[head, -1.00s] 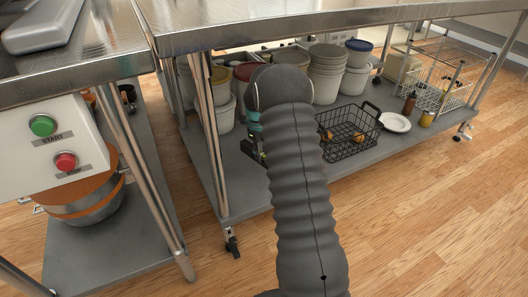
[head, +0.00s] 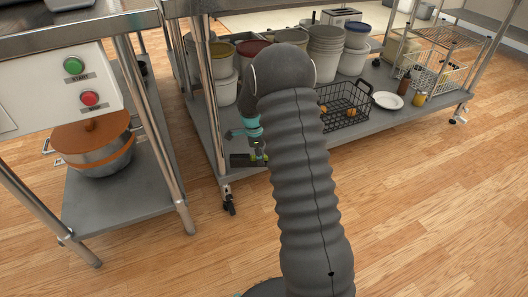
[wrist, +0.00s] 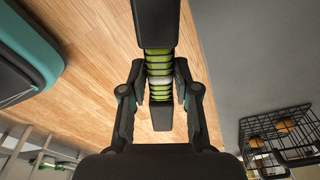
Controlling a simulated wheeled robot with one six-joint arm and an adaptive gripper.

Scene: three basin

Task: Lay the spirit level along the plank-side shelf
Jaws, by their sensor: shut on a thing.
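A dark spirit level with a lime-green middle (wrist: 158,68) runs lengthwise up the wrist view. My gripper (wrist: 160,92) is shut on its middle, one finger on each side. In the head view, the level (head: 241,160) appears as a dark bar near the front edge of the low grey shelf (head: 395,120), left of my arm. The arm hides part of the gripper and shelf. In the wrist view, wooden floor lies behind the level, and a grey surface (wrist: 265,45) is to its right. I cannot tell its height above the shelf.
A black wire basket (head: 343,108) with orange items stands on the shelf, with a white plate (head: 387,100) to its right. Several stacked buckets (head: 325,50) stand behind. A steel leg (head: 209,90) is close left of the level. A pot (head: 95,148) sits on the left unit's shelf.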

